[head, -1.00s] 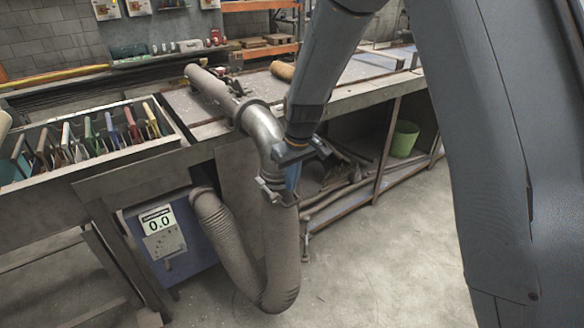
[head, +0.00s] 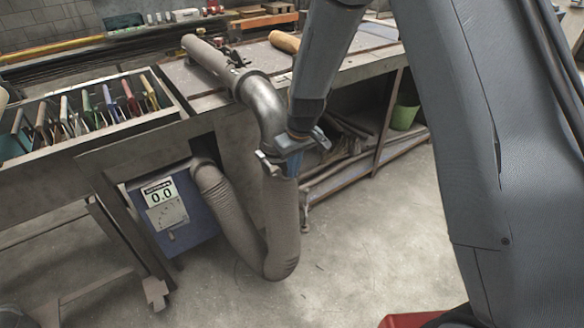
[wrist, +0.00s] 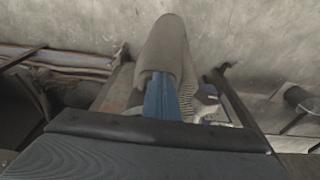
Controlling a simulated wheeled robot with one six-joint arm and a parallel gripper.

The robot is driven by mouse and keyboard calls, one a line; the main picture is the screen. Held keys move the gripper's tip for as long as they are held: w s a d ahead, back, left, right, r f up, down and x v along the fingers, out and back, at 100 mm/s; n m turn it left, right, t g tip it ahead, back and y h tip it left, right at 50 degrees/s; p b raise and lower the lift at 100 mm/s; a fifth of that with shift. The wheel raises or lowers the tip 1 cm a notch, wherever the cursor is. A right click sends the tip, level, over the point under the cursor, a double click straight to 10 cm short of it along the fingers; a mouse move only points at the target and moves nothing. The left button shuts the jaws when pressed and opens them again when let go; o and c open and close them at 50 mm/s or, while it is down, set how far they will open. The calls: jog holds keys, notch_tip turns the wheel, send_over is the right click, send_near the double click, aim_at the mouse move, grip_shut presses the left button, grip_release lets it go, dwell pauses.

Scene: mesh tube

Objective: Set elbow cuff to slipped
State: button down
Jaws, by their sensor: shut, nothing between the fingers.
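A shiny metal elbow (head: 264,100) curves down from the pipe end at the bench edge. A grey flexible hose (head: 283,225) hangs below it, loops near the floor and runs up to a blue box. The cuff (head: 266,160), with a small metal clamp, shows at the hose's top end, partly hidden by my gripper. My gripper (head: 291,166) is shut and empty, its blue fingers right at the hose top. In the wrist view the blue fingers (wrist: 160,97) overlap the hose (wrist: 167,48); I cannot tell whether they touch it. The cuff's exact seating is hidden.
The blue box (head: 165,212) under the bench shows a display (head: 160,194) reading 0.0. A rack of coloured-handled tools (head: 90,110) stands at left. A green bucket (head: 404,116) sits on the lower shelf. The floor (head: 370,220) right of the hose is clear.

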notch_tip(320, 180, down, 4)
jog(key=shift+f+b, duration=0.1)
jog(key=shift+b, duration=1)
jog(key=shift+s, duration=0.1)
jog(key=shift+r+p, duration=0.45)
jog(key=shift+r, duration=0.05)
jog(key=r, duration=0.1)
jog(key=r+p, duration=0.1)
jog(key=w+r+p, duration=0.1)
jog(key=r, duration=0.1)
jog(key=shift+a+r, duration=0.1)
jog(key=shift+a, duration=0.15)
notch_tip(320, 180, up, 9)
jog(key=s+d+b, duration=0.1)
jog(key=b, duration=0.1)
jog(key=shift+s, duration=0.35)
